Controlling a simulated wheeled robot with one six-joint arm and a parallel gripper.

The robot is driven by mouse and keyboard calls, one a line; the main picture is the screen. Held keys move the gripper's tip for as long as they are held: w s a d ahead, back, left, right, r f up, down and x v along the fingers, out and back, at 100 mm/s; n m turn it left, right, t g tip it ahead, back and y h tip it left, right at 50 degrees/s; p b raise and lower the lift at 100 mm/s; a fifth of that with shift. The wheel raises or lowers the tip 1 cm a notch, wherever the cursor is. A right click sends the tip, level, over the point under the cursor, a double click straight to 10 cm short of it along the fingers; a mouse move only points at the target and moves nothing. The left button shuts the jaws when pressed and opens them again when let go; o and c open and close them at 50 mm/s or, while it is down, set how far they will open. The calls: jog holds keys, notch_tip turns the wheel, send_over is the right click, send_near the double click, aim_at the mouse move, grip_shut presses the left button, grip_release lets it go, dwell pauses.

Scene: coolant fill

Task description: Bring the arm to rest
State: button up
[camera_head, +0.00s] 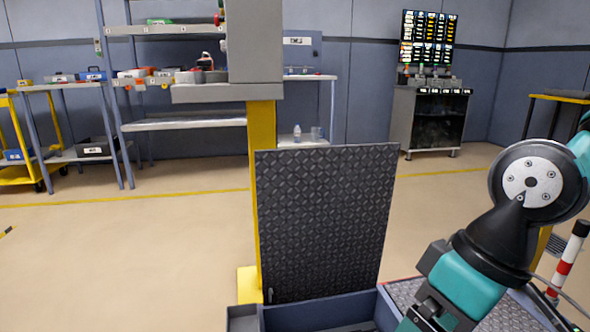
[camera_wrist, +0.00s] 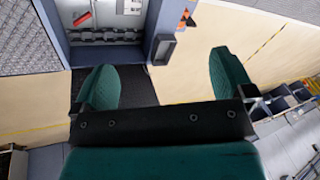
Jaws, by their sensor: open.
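My arm shows at the right of the head view, with teal and black links. Its lower end reaches the bottom edge, and the fingertips are out of that view. In the wrist view my gripper (camera_wrist: 165,88) shows two green fingers spread wide apart. It is open, with nothing between the fingers. Beyond them lie a dark patch and the tan floor (camera_wrist: 190,85).
A raised dark tread-plate lid (camera_head: 325,220) stands upright behind an open blue-grey box (camera_head: 318,312). A yellow post (camera_head: 261,140) rises behind it. A red-and-white post (camera_head: 567,262) stands at the right, near my arm. Floor at the left (camera_head: 120,250) is clear.

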jog(key=s+r+p, duration=0.2)
jog(key=r+p, duration=1.7)
jog(key=s+r+p, duration=0.1)
jog(key=r+p, duration=1.8)
jog(key=r, duration=0.1)
jog(key=shift+s, duration=0.35)
jog(key=shift+d, duration=0.1)
